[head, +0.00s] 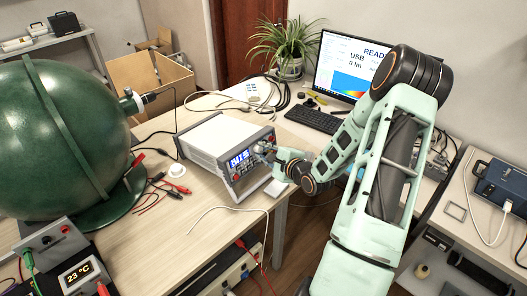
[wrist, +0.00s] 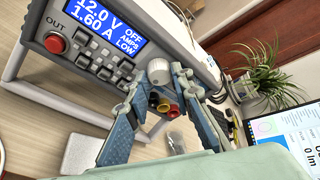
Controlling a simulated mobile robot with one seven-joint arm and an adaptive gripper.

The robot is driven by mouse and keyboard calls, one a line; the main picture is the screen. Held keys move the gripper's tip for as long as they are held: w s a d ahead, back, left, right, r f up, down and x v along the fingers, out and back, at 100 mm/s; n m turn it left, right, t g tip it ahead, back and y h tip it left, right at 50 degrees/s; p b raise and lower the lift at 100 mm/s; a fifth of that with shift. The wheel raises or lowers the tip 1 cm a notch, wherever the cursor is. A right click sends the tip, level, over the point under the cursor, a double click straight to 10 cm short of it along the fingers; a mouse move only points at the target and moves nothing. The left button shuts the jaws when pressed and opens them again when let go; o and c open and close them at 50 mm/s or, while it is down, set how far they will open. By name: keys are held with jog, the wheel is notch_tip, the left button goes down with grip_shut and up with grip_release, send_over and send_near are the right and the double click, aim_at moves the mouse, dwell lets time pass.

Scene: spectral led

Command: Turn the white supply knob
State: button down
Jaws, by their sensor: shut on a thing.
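The white supply knob (wrist: 158,70) is on the front panel of the power supply (head: 213,137), right of its blue display (wrist: 103,24). In the wrist view the display reads 12.0 V, 1.60 A, OFF and LOW. My gripper (wrist: 156,80) has one finger on each side of the knob and is shut on it. In the head view my gripper (head: 267,152) is at the right end of the supply's front and hides the knob.
A red OUT button (wrist: 55,43) and several small buttons are left of the knob. Red, yellow and black terminals (wrist: 164,102) are just below it. A keyboard (head: 313,117), plant (head: 287,45) and monitor (head: 345,65) stand behind. A big green sphere (head: 60,130) is left.

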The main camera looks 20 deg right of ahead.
jog(key=c, duration=1.7)
grip_release()
jog(key=shift+s, duration=0.1)
jog(key=v, duration=1.2)
